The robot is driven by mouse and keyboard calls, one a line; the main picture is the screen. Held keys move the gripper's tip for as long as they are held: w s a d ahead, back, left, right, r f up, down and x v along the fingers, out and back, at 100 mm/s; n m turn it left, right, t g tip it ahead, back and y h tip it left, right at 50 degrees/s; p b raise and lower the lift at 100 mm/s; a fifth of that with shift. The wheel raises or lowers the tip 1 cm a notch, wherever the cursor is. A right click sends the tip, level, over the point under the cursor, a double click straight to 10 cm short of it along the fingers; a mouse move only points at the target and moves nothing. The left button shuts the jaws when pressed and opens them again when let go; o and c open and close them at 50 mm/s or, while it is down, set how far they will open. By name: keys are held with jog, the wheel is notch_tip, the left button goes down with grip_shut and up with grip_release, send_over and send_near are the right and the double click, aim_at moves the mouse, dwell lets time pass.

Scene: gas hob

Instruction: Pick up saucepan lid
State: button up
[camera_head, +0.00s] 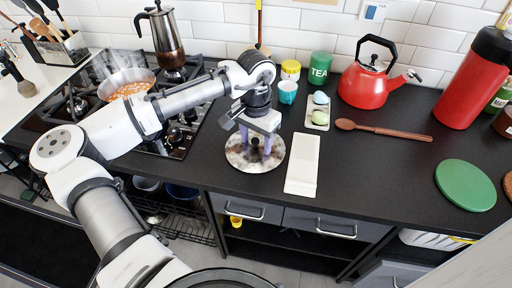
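The saucepan lid (238,160) is a round, mottled grey-brown disc with a dark knob at its middle. It lies flat on the black counter, to the right of the hob and near the front edge. My gripper (255,146) points down over the middle of the lid. Its two purple fingers are spread apart, one on each side of the knob. The fingers look clear of the knob, but contact is too small to tell. The gripper and wrist hide part of the lid's far side.
A white board (302,165) lies close to the lid's right. A red kettle (364,86), a green tea tin (319,68), an egg tray (318,115) and a wooden spoon (385,129) are behind. A steaming pan (126,85) and a moka pot (163,35) stand on the hob.

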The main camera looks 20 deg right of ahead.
jog(key=shift+f, duration=0.15)
grip_shut()
